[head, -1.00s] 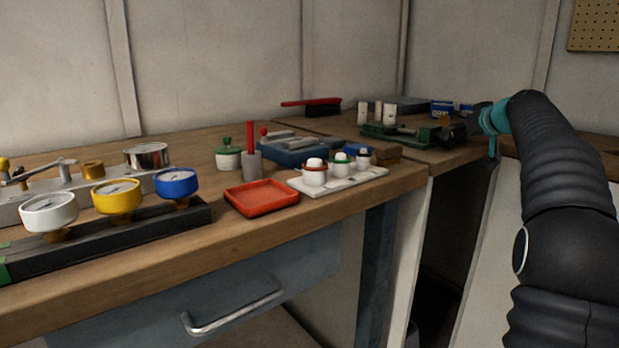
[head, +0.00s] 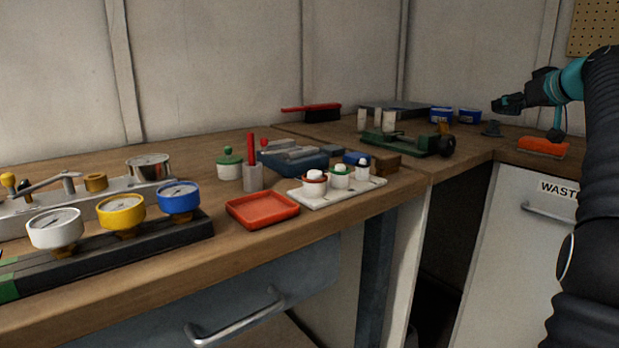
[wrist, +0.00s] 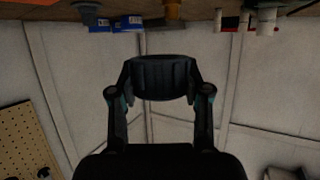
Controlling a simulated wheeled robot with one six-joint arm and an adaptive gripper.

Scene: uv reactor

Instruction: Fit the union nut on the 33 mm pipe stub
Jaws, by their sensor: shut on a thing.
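My gripper (head: 524,101) is at the right in the head view, raised above the back right bench. In the wrist view my gripper (wrist: 160,92) is shut on a dark, ribbed, round piece (wrist: 160,77), which looks like the union nut. In the head view this dark piece (head: 507,104) is small and hard to tell from the fingers. Several white upright pipe stubs (head: 388,122) stand behind the green fixture, left of my gripper and apart from it. They also show at the top right of the wrist view (wrist: 267,20). I cannot tell which is 33 mm.
A green fixture (head: 405,144) with a black knob stands near the bench corner. Blue boxes (head: 441,115), a grey piece (head: 491,129) and an orange block (head: 542,146) are on the right bench. A white tray (head: 325,194) and red tray (head: 262,211) lie nearer.

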